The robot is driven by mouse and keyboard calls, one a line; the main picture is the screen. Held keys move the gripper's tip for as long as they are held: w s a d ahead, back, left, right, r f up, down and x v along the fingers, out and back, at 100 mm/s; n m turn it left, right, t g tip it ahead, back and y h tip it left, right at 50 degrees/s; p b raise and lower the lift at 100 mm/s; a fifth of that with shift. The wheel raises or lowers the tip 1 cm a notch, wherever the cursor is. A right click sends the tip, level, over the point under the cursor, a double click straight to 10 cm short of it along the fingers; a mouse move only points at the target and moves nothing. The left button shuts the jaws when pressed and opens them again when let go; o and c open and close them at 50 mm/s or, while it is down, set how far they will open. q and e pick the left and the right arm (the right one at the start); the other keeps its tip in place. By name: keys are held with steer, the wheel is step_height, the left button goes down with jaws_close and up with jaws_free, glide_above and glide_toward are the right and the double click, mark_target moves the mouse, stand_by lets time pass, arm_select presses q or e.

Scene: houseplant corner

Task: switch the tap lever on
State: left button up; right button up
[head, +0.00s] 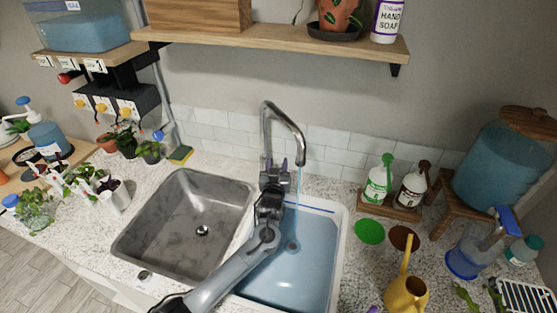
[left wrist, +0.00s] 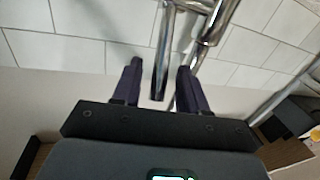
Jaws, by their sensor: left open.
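The chrome tap (head: 284,118) stands behind the sinks, with its curved spout over the right basin. A thin pale-blue streak, like running water, hangs below the spout. My left gripper (head: 273,166) is at the tap's lower body in the head view and hides the lever there. In the left wrist view, the dark fingers of my left gripper (left wrist: 160,66) are open. A slim chrome bar, seemingly the tap lever (left wrist: 159,78), lies between them, with visible space on the left. I cannot tell whether the right finger touches metal. My right gripper is not in view.
The left steel basin (head: 165,232) is empty; the right basin (head: 339,240) holds bluish water. A wooden shelf (head: 270,37) hangs above the tap. Right of the sinks stand two pump bottles (head: 379,183), a yellow watering can (head: 405,293) and a large water container (head: 505,165).

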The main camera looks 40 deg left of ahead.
arm_select(q)
steer(key=shift+x, duration=1.5)
jaws_close()
